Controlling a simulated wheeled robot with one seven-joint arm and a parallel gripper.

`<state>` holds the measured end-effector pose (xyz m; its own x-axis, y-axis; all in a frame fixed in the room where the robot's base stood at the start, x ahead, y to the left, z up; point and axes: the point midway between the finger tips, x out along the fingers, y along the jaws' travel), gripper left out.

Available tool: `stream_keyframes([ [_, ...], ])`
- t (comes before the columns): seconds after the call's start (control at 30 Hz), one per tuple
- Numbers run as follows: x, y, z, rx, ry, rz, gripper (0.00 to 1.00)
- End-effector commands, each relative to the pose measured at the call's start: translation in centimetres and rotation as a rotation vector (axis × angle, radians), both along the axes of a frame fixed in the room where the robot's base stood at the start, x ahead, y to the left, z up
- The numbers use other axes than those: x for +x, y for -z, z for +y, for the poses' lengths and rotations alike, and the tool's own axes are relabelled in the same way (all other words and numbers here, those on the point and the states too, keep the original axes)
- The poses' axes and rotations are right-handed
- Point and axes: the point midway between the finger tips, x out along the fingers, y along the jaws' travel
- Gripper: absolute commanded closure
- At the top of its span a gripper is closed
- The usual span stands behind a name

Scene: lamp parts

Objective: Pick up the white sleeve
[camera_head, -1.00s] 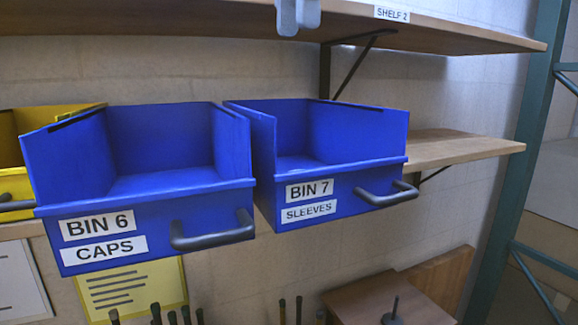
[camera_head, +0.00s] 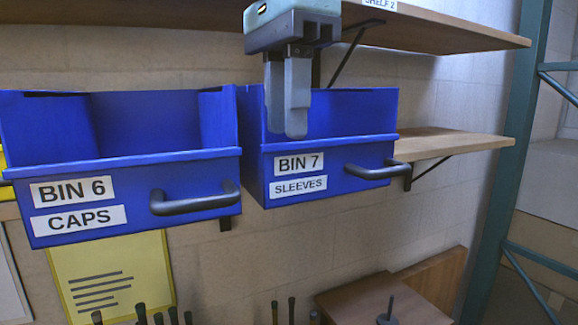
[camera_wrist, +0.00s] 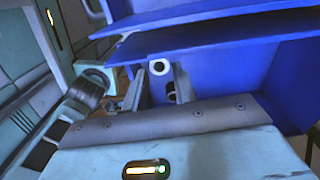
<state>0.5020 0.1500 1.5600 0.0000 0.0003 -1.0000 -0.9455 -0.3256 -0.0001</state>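The white sleeve shows in the wrist view as a small white ring (camera_wrist: 159,67) with a dark centre, seen end-on against blue bin walls. It lies between and just beyond my fingertips; I cannot tell whether they touch it. In the head view the sleeve is hidden. My gripper (camera_head: 287,132) points down at the blue bin labelled BIN 7 SLEEVES (camera_head: 352,148), its fingertips overlapping the bin's opening and front rim. In the wrist view the two fingers of my gripper (camera_wrist: 161,70) stand apart, so it is open.
The blue bin labelled BIN 6 CAPS (camera_head: 190,168) stands to the left and looks empty. Wooden shelf 2 (camera_head: 440,24) runs above, behind my gripper. A lower wooden shelf (camera_head: 460,142) extends right of BIN 7. A teal post (camera_head: 510,150) stands at the right.

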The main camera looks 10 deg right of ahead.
Motion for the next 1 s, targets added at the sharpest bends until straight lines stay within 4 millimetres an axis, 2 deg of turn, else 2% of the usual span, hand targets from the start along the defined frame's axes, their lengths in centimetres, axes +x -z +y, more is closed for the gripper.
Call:
stream_keyframes([
  [0.4,-0.1,4.4,-0.3,-0.001,-0.001,0.001,0.73],
  [0.67,-0.1,4.7,-0.3,0.0,0.0,0.0,0.73],
  [0.77,-0.1,4.7,-0.3,0.0,0.0,0.0,0.98],
  [1.0,-0.1,4.7,-0.3,0.0,0.0,0.0,1.0],
])
